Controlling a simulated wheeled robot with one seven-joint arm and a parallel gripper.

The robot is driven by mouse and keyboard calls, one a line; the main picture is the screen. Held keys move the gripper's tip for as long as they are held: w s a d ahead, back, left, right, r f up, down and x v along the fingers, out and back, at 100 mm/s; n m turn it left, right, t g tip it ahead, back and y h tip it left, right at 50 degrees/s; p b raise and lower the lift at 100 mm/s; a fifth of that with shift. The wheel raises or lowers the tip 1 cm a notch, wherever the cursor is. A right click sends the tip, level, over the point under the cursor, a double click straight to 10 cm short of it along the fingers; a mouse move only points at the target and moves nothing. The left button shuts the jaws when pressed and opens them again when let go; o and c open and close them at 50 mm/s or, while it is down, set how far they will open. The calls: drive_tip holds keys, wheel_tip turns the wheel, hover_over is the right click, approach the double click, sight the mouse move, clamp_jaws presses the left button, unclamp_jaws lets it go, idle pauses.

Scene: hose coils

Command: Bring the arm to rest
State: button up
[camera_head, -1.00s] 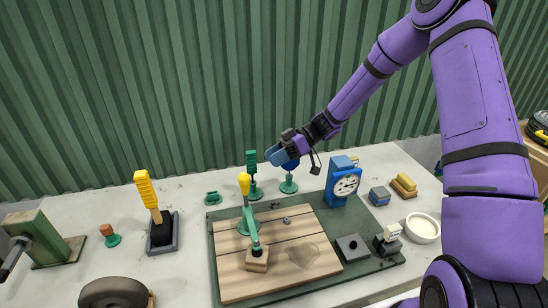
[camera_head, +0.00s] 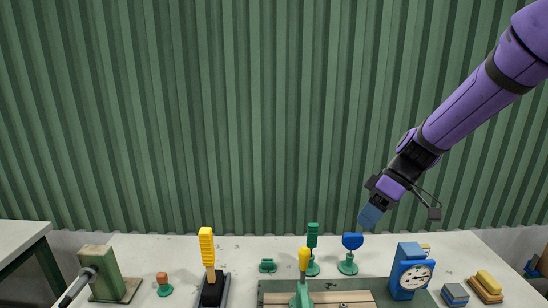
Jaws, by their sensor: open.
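My purple arm (camera_head: 480,95) reaches in from the upper right. My gripper (camera_head: 370,214) has blue-grey fingers that point down and to the left. It hangs in the air above the back of the bench, and nothing shows between its fingers. Just below and left of it is a blue-headed tool (camera_head: 352,242) on a small green stand. I cannot tell the exact gap between them.
A blue dial gauge (camera_head: 411,272) stands right of the gripper. A green-handled tool (camera_head: 312,240), yellow-handled tools (camera_head: 207,250) and a green block (camera_head: 101,272) stand on the white bench (camera_head: 130,246). The corrugated green wall (camera_head: 200,120) rises behind. Open air lies above the bench.

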drive_tip(key=s+d+r+m+t+h, duration=0.2)
drive_tip(key=s+d+r+m, duration=0.1)
drive_tip(key=s, duration=0.4)
drive_tip(key=s+d+r+m+t+h, duration=0.2)
drive_tip(key=s+d+r+m, duration=0.1)
drive_tip(key=s+r, duration=0.3)
drive_tip(key=s+d+r+m+t+h, duration=0.2)
drive_tip(key=s+d+r+m+t, duration=0.1)
drive_tip(key=s, duration=0.6)
drive_tip(key=shift+d+r+m+h, duration=0.15)
drive_tip(key=shift+r+m+h, duration=0.25)
drive_tip(key=shift+r+m, duration=0.55)
